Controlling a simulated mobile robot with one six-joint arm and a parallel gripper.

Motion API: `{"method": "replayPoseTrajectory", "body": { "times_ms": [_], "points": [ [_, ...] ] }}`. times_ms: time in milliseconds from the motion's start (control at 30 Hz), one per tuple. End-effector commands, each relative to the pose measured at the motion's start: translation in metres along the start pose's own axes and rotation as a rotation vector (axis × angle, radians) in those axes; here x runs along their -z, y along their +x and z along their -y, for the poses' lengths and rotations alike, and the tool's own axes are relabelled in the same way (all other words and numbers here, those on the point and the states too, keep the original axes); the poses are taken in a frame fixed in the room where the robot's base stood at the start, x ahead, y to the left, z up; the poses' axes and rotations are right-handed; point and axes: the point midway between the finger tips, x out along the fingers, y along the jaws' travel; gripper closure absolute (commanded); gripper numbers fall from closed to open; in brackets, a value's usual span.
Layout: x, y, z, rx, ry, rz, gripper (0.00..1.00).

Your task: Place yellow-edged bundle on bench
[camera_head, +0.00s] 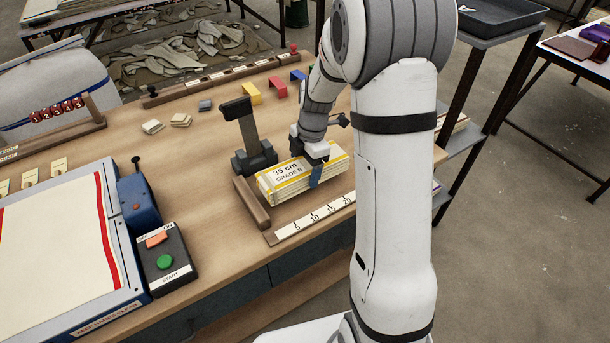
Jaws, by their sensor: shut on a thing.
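The yellow-edged bundle (284,186) is a long cream stack with yellow edges, marked "35 cm GRADE B". It sits at the near part of the wooden bench (216,236), beside the brown wooden stop bar and the ruler. My gripper (316,170) is shut on the bundle toward its right end, with a blue part showing on the front face. The far finger is hidden behind the bundle. I cannot tell whether the bundle's underside touches the bench.
A white ruler (317,216) lies in front of the bundle, and a brown stop bar (252,204) is at its left. A black clamp-like stand (252,145) rises behind. A start button box (165,258) and a flat white-topped machine (60,255) stand left. Coloured brackets (277,87) lie behind.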

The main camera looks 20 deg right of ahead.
Motion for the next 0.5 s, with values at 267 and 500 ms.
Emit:
{"method": "replayPoseTrajectory", "body": {
  "times_ms": [267,500],
  "points": [
    [-0.002,0.034,0.0,0.003,-0.005,-0.001,0.57],
    [-0.002,0.036,-0.001,0.001,-0.007,0.0,0.57]
  ]
}}
